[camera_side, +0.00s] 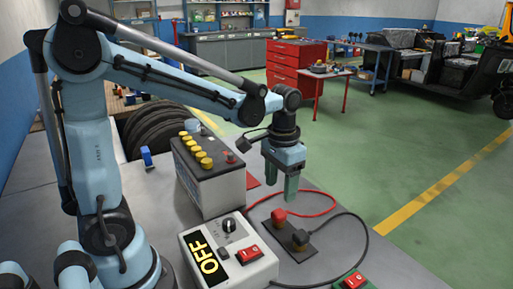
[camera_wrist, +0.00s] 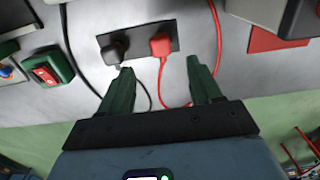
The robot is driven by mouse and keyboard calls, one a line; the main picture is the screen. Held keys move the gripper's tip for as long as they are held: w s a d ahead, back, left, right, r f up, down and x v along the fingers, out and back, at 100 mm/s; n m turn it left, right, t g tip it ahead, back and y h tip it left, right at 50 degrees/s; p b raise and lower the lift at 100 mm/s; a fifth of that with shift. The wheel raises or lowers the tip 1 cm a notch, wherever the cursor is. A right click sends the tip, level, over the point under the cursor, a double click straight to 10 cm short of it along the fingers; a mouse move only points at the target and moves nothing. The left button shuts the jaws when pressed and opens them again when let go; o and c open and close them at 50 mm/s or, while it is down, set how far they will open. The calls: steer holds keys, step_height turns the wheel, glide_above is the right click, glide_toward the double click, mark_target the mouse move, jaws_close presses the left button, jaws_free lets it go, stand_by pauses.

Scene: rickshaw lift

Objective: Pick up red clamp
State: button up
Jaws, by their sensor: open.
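The red clamp (camera_side: 279,219) stands on a dark plate (camera_side: 266,236) on the grey bench, with a red cable running from it. In the wrist view, the red clamp (camera_wrist: 160,46) lies just beyond the fingertips, roughly in line with the gap between them. My gripper (camera_side: 291,196) is open and empty, pointing down above and slightly right of the red clamp in the side view. Its two green fingers (camera_wrist: 159,68) are apart in the wrist view. A black clamp (camera_side: 300,239) sits beside the red one on the same plate.
A battery (camera_side: 213,184) with yellow caps stands left of my gripper. A charger box (camera_side: 230,262) reading OFF is at the front. A green box with a red switch (camera_side: 354,280) is at front right. Red and black cables (camera_side: 361,224) loop across the bench near its edge.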

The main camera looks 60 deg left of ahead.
mark_target(279, 212)
steer(key=shift+f, duration=4.85)
steer(key=c, duration=1)
steer(key=shift+c, duration=0.2)
steer(key=shift+r, duration=0.7)
steer(key=r, duration=0.2)
steer(key=d+r, duration=0.1)
steer(key=shift+s+r, duration=0.15)
steer(key=shift+s, duration=0.1)
steer(key=s+d+r, duration=0.5)
steer(key=d+r, duration=0.1)
steer(key=d, duration=0.3)
steer(key=shift+r, duration=0.15)
